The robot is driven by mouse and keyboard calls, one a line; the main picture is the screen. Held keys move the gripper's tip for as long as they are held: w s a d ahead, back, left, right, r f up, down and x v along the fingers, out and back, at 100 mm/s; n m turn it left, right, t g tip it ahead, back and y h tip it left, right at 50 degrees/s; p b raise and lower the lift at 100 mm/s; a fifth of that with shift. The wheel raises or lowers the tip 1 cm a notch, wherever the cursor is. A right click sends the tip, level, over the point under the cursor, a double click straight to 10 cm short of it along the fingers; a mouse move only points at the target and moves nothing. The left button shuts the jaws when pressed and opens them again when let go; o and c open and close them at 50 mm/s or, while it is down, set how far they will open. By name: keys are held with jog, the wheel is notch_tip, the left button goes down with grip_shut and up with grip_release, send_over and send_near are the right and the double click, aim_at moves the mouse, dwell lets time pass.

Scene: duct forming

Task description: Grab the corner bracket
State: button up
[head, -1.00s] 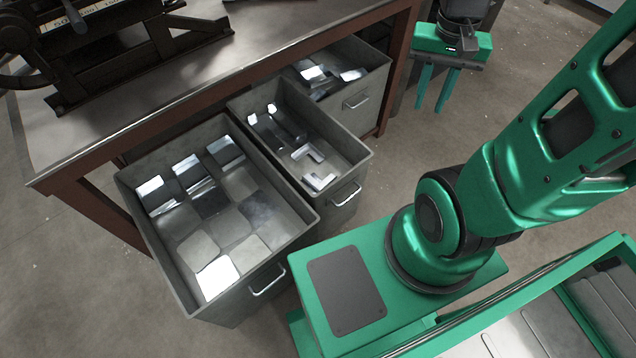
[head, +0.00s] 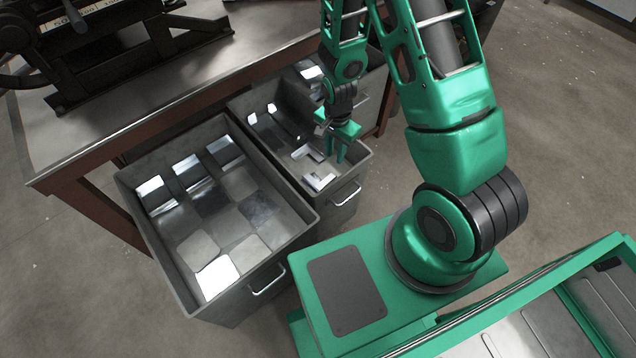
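Two pale, shiny L-shaped corner brackets lie in the front part of the middle drawer: one farther back (head: 308,153) and one nearer its front wall (head: 319,181). My gripper (head: 331,150) hangs over this drawer with its green fingers pointing down, just right of and above the farther bracket. The fingers look apart, with nothing seen between them. Whether a fingertip touches a bracket cannot be told.
The middle drawer (head: 358,168) also holds dark curved parts at its back. A larger left drawer (head: 300,232) holds several flat plates. A third drawer at the back right is partly hidden by my arm. The workbench (head: 60,150) stands behind, carrying a dark machine.

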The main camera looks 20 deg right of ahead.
send_over(329, 180)
jog(key=s+a, duration=0.1)
jog(key=s, duration=0.1)
notch_tip(329, 180, down, 5)
jog(key=shift+m, duration=0.3)
jog(key=shift+w+f, duration=0.15)
jog(key=shift+f, duration=4.7)
grip_shut()
